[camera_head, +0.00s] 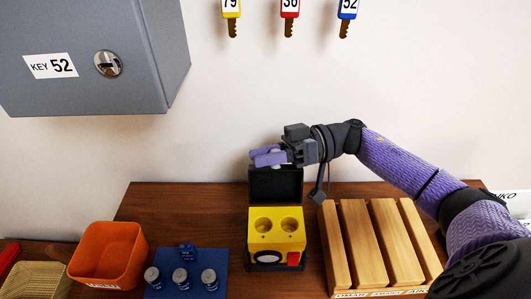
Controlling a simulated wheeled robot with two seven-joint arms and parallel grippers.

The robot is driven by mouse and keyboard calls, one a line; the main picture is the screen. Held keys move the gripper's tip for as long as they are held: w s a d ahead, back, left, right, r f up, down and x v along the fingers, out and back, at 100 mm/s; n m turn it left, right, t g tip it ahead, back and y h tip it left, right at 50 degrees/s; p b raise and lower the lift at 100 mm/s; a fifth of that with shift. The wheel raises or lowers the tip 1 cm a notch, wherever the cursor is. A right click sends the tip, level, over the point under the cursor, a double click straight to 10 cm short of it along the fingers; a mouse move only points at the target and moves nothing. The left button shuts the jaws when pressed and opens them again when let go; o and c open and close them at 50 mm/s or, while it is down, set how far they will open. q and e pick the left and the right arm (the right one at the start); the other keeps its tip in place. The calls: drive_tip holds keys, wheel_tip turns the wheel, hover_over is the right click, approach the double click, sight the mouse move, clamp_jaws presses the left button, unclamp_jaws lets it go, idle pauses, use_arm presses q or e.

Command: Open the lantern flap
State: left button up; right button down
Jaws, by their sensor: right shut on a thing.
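The lantern is a yellow box (276,217) with a dark base, standing on the wooden table. Its dark flap (275,186) stands raised at the back, and two empty-looking round wells show in the yellow top. The front has a round pale lens (266,256) and a red part (294,259). My right gripper (268,157), with purple fingers, comes in from the right and is shut at the upper edge of the flap. The fingers partly hide the spot they grip. My left gripper is not in view.
A blue stand (213,262) with several small batteries and an orange bin (105,255) are left of the lantern. A slatted wooden rack (363,250) is close on its right. A grey key cabinet (90,85) and several hanging keys (290,10) are on the wall above.

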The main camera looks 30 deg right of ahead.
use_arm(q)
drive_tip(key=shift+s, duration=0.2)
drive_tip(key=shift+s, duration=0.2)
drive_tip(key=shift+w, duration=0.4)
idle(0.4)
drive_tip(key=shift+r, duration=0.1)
